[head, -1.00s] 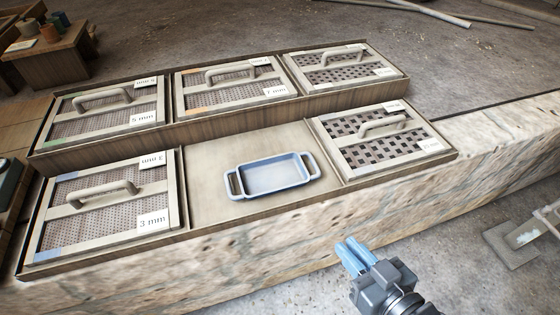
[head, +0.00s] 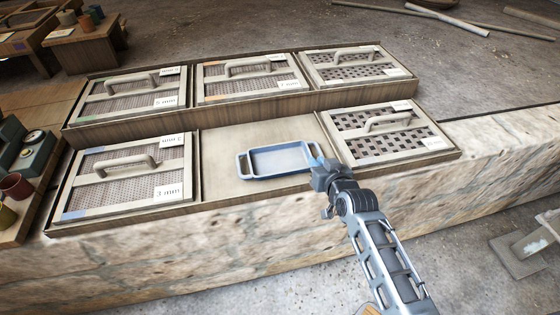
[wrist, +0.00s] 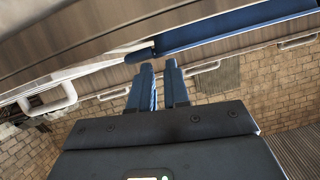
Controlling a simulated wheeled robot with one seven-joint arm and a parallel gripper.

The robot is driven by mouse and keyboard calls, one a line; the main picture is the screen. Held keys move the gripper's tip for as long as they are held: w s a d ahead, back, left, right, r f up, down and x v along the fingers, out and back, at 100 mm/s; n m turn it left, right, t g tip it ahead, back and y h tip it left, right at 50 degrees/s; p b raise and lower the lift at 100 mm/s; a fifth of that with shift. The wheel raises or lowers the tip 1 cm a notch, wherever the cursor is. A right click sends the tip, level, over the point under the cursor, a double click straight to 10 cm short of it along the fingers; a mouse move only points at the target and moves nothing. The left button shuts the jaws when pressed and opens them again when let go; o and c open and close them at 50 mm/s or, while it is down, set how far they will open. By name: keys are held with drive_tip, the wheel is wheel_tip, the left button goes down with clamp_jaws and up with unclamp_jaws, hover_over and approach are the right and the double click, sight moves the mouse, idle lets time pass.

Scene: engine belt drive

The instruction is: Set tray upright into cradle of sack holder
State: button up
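The blue tray (head: 280,160), a shallow rectangle with a loop handle at each end, lies flat in the bare compartment of the front row. Its left handle (head: 243,165) is clear; its right handle is largely hidden behind my gripper. My gripper (head: 317,163) is at the tray's right end. In the wrist view, the two blue fingers (wrist: 160,66) stand apart with a narrow gap and nothing visible between them. Their tips are close to the blue tray edge (wrist: 240,28); I cannot tell if they touch. I cannot clearly make out the sack holder or its cradle.
Framed mesh screens with handles surround the compartment, including the 3 mm screen (head: 130,175) at left and a coarse screen (head: 385,132) at right. A stone ledge (head: 250,240) runs in front. A grey plate (head: 530,248) lies at the right edge. A side shelf (head: 30,180) holds pots.

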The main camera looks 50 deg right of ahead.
drive_tip(key=shift+p+x, duration=0.4)
drive_tip(key=shift+x, duration=2.15)
clamp_jaws()
